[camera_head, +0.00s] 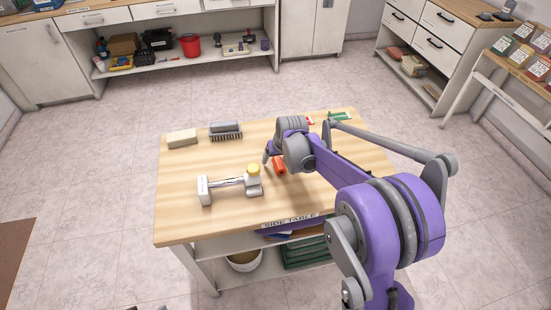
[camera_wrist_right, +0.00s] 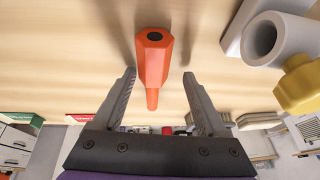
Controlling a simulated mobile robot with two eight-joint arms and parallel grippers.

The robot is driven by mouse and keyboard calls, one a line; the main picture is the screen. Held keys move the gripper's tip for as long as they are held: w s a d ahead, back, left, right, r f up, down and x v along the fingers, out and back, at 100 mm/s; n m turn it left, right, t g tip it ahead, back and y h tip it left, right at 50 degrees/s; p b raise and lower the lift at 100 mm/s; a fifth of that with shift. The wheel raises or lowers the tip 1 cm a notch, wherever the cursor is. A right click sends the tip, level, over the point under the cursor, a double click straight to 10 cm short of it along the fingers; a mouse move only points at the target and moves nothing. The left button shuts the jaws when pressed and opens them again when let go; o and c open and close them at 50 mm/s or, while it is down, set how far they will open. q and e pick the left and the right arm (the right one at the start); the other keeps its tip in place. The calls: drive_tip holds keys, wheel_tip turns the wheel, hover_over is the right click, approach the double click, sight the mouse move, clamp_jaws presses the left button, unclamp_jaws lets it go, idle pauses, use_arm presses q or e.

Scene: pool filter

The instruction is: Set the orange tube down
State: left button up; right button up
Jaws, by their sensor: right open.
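The orange tube (camera_head: 279,166) is on the wooden side table, near its middle, just right of the grey fitting with the yellow knob. In the right wrist view the tube (camera_wrist_right: 154,58) shows its wide end with a dark hole away from me and its narrow end toward my gripper. My right gripper (camera_wrist_right: 159,76) is open, with one finger on each side of the tube and clear gaps between. In the head view the right gripper (camera_head: 268,158) is close beside the tube and partly hidden by my arm. My left gripper is not in view.
The grey-white fitting (camera_head: 229,183) with its yellow knob (camera_head: 253,169) is left of the tube. A brush (camera_head: 225,131) and a pale block (camera_head: 182,138) lie at the back left. The table (camera_head: 180,220) is bare at its front left. Small green and red items (camera_head: 339,116) lie at the back right.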

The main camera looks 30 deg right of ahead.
drive_tip(key=shift+v, duration=3.6)
drive_tip(key=shift+r, duration=0.1)
drive_tip(key=p+v, duration=0.1)
drive_tip(key=v, duration=0.9)
drive_tip(key=shift+s+r, duration=0.2)
drive_tip(key=shift+r, duration=0.05)
